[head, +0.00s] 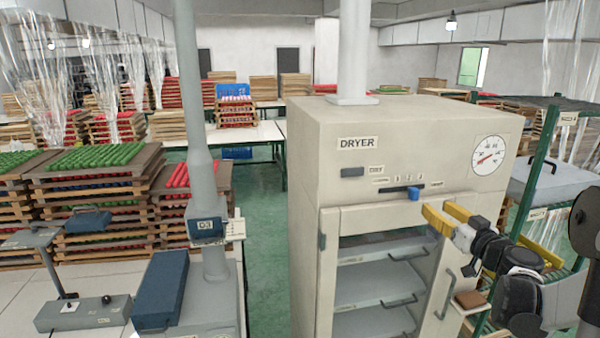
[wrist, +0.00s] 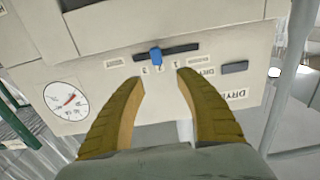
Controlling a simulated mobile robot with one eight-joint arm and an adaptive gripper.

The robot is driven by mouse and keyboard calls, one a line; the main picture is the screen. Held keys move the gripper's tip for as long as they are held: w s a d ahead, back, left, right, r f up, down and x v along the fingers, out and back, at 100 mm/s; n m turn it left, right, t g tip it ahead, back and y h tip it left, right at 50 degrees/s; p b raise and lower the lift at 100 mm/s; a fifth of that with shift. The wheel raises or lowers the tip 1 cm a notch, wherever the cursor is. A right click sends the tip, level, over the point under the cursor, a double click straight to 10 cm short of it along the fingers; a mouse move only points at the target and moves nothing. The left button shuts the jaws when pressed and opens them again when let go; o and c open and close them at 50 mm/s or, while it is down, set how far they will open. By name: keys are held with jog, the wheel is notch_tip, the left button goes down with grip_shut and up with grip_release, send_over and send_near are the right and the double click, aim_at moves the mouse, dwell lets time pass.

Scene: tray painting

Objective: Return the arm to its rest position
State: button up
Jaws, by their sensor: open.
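My gripper (head: 434,212) is open, its two yellow fingers spread in front of the dryer's upper panel, with my arm reaching in from the right. In the wrist view my gripper (wrist: 158,78) shows the fingers on either side of the panel, with the blue slider knob (wrist: 155,57) just beyond the tips. Nothing is between the fingers. In the head view the blue knob (head: 414,193) sits in its dark slot, left of the fingertips. I cannot tell whether a finger touches the panel.
The beige dryer (head: 400,125) has a round gauge (head: 488,155) and a front opening with shelves (head: 375,287). A green rack (head: 535,170) stands close on the right. Stacked trays (head: 95,200) and a grey post (head: 203,110) are at left. Green floor lies between.

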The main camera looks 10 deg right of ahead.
jog(key=s+a+f+g+y+b, duration=0.1)
jog(key=s+a+f+g+b, duration=0.25)
jog(key=a+f, duration=0.4)
jog(key=s+a+f+n+g+y+b, duration=0.15)
jog(key=s+a+f+b, duration=0.3)
jog(key=a, duration=0.65)
jog(key=s+a+f+m+g+y+b, duration=0.1)
jog(key=s+a+f+g+b, duration=0.3)
jog(key=a, duration=0.5)
jog(key=s+a+f+g+h+b, duration=0.2)
jog(key=s+f+h+b, duration=0.2)
jog(key=s+f+b, duration=0.4)
jog(key=s+f+m, duration=0.1)
jog(key=s+f, duration=0.4)
jog(key=s, duration=0.2)
jog(key=shift+s+f, duration=0.25)
jog(key=shift+s, duration=0.05)
